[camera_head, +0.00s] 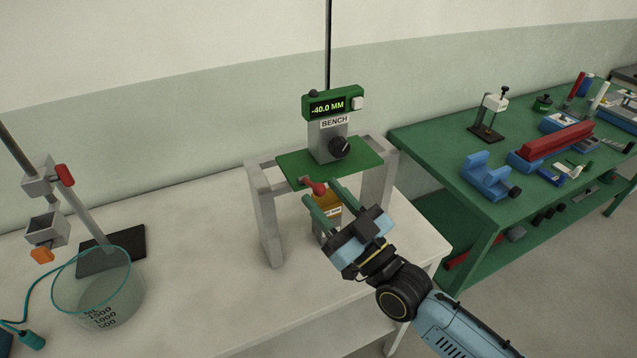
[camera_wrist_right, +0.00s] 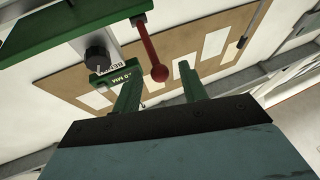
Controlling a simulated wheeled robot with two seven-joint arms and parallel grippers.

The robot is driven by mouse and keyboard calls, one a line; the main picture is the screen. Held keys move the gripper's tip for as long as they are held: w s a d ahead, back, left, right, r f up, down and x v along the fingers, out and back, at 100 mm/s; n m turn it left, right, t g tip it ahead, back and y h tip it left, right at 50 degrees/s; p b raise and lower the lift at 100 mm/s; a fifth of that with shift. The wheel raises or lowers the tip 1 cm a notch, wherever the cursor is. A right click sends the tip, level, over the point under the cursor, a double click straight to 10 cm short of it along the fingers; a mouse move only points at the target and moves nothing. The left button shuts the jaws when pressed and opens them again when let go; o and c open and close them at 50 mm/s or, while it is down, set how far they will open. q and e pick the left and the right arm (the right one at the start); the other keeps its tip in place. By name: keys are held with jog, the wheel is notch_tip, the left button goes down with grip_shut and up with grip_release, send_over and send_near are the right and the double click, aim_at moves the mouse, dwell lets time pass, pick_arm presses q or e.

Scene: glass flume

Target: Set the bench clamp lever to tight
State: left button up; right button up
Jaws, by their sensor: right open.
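The bench clamp lever (camera_head: 317,188) is a red rod with a ball knob at the front edge of the green plate (camera_head: 335,163) under the BENCH unit (camera_head: 331,122). In the right wrist view the red lever (camera_wrist_right: 150,50) hangs from the plate with its ball end in line with the gap between my fingers. My right gripper (camera_head: 322,193) is open, its green fingers reaching toward the knob from the front right. No contact is visible; the exact depth gap cannot be told. My left gripper is not in view.
The plate rests on a grey stand (camera_head: 266,215) with legs on both sides. A glass beaker (camera_head: 97,285) and a clamp stand (camera_head: 97,225) are at left. A green table (camera_head: 430,150) with several tools is at right.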

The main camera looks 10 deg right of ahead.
aim_at(312, 187)
jog(key=shift+x, duration=1.25)
grip_shut()
